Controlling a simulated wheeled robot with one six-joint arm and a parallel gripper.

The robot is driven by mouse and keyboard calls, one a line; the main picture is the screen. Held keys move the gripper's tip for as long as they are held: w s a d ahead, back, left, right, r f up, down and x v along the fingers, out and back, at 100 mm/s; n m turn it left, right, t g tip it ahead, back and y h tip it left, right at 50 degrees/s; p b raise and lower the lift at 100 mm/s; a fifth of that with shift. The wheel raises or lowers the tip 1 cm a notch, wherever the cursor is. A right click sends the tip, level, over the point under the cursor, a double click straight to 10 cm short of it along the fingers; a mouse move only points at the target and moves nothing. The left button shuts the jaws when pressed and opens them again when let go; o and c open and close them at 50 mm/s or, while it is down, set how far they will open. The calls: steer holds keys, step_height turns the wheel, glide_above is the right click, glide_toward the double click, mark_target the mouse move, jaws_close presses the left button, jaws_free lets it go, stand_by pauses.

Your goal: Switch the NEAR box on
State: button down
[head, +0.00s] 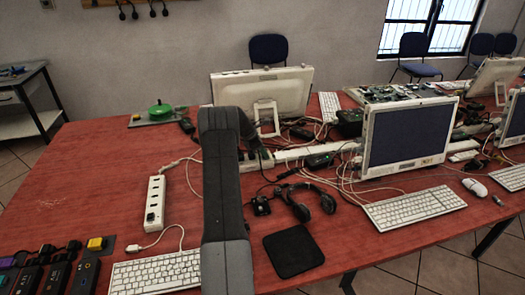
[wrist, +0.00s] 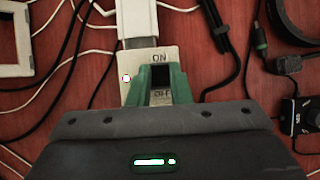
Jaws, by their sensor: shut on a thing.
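A pale switch box (wrist: 128,62) with printed ON and OFF labels shows in the wrist view. ON is readable above the switch; OFF is partly covered. Which way the switch is set I cannot tell. In the head view my arm hides most of the gripper; a pale box (head: 250,164) shows beside it. I cannot tell whether this is the near box.
Loose cables (head: 295,172) lie around the box. A headset (head: 312,203), a black pad (head: 293,251), a white power strip (head: 155,203) and a keyboard (head: 158,273) are close by. Monitors (head: 262,92) stand behind. The red table (head: 90,185) is clear at left.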

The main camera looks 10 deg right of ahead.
steer(key=shift+d+y, duration=0.1)
steer(key=shift+y, duration=0.3)
steer(key=c, duration=1.3)
jaws_free()
steer(key=b+v, duration=0.1)
steer(key=v, duration=1.3)
steer(key=shift+f, duration=0.1)
